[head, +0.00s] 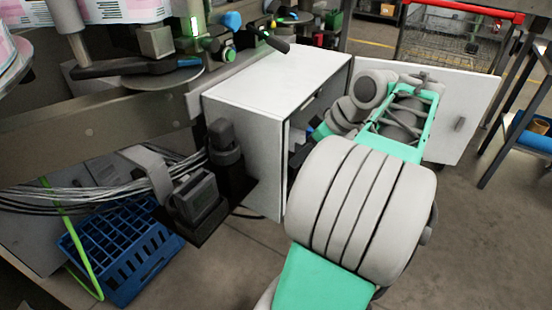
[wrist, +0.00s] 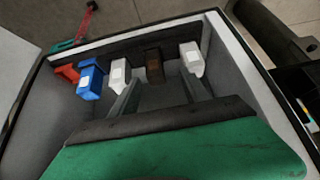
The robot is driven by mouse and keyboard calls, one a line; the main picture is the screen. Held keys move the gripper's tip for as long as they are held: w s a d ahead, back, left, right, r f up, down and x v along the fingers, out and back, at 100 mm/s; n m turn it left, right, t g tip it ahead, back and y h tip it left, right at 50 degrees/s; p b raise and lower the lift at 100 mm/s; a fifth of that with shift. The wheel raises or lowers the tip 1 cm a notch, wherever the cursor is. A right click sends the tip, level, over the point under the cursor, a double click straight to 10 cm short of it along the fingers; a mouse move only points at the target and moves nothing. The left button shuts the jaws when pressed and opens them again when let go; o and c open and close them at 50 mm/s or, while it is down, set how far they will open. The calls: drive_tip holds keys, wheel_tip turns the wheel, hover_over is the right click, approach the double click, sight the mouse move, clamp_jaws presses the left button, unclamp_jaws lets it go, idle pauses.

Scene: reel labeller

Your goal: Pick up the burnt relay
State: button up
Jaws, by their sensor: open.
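The burnt relay (wrist: 153,66) is the dark brown block in the wrist view, in a row on the cabinet's inner wall between two white relays. My gripper (wrist: 160,84) is open, its two grey fingers pointing at the row. The brown relay stands ahead, between the lines of the fingers, and nothing is held. Whether the fingertips reach beside it I cannot tell. In the head view my arm enters the open white cabinet (head: 270,75), and the gripper and the relays are mostly hidden.
Beside the brown relay are a white relay (wrist: 191,58) on the right and another white relay (wrist: 118,76) on the left. Blue (wrist: 90,80) and red (wrist: 68,73) ones are farther left. The cabinet door (head: 460,115) stands open. A blue crate (head: 120,250) sits on the floor.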

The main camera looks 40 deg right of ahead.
drive_tip(key=b+x, duration=0.1)
drive_tip(key=x, duration=0.1)
drive_tip(key=b+x, duration=0.2)
drive_tip(key=x, duration=0.1)
drive_tip(key=d+b+x, duration=0.1)
drive_tip(key=x, duration=0.2)
drive_tip(key=shift+w+f+b, duration=0.1)
drive_tip(key=shift+w+b, duration=0.05)
drive_tip(key=shift+b, duration=0.2)
drive_tip(key=shift+c, duration=0.2)
clamp_jaws()
